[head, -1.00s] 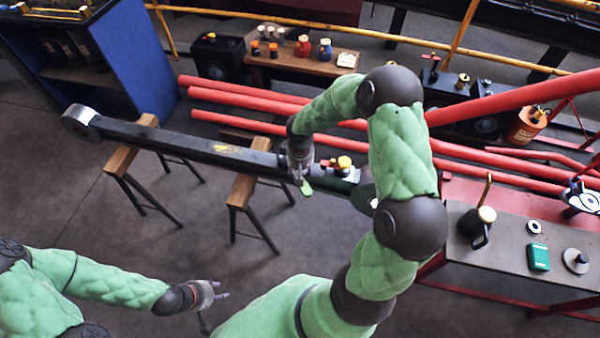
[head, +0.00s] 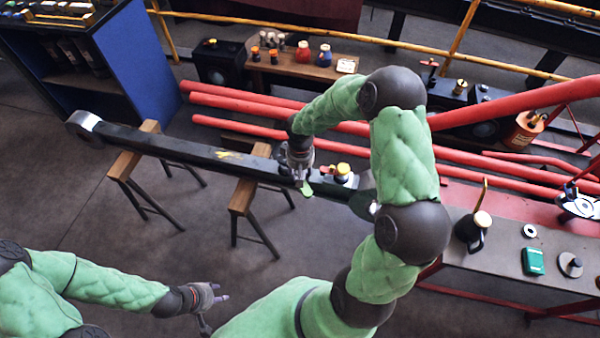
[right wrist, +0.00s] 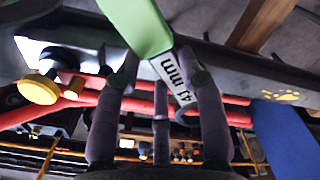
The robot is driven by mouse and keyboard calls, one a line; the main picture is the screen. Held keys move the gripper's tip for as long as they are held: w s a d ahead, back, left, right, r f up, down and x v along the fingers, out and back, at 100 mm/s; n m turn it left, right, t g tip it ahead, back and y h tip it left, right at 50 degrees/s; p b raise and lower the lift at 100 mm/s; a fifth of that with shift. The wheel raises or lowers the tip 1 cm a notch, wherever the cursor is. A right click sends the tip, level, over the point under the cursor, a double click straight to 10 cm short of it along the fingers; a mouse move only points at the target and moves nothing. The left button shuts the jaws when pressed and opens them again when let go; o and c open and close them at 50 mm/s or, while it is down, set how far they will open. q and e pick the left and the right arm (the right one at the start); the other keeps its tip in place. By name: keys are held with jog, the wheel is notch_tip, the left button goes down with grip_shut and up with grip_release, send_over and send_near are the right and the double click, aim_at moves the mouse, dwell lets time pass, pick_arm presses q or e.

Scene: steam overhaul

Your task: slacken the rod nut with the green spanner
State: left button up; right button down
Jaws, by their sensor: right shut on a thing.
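The long dark rod (head: 190,149) lies across wooden trestles, its round eye at the far left. My right gripper (head: 301,181) is over the rod's right part, shut on the green spanner (head: 307,189). In the right wrist view the spanner (right wrist: 137,22) passes between the fingers and bears a white "41 mm" label. A yellow-capped fitting (head: 343,169) stands on the rod just right of the gripper; its yellow cap also shows in the right wrist view (right wrist: 40,88). I cannot make out the rod nut or whether the spanner touches it. My left gripper (head: 222,293) is open and empty, low and away from the rod.
Red pipes (head: 465,158) run behind the rod. A grey bench (head: 500,245) at the right holds an oil can (head: 474,228), a green box (head: 533,261) and rings. A wooden shelf (head: 290,68) with jars stands behind. The floor before the trestles is clear.

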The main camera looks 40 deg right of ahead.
jog(key=shift+r, duration=0.1)
jog(key=shift+r+p, duration=1.5)
jog(key=shift+r, duration=0.5)
jog(key=s+a+b, duration=0.2)
jog(key=s+a, duration=0.5)
jog(key=s, duration=0.5)
jog(key=shift+a, duration=0.15)
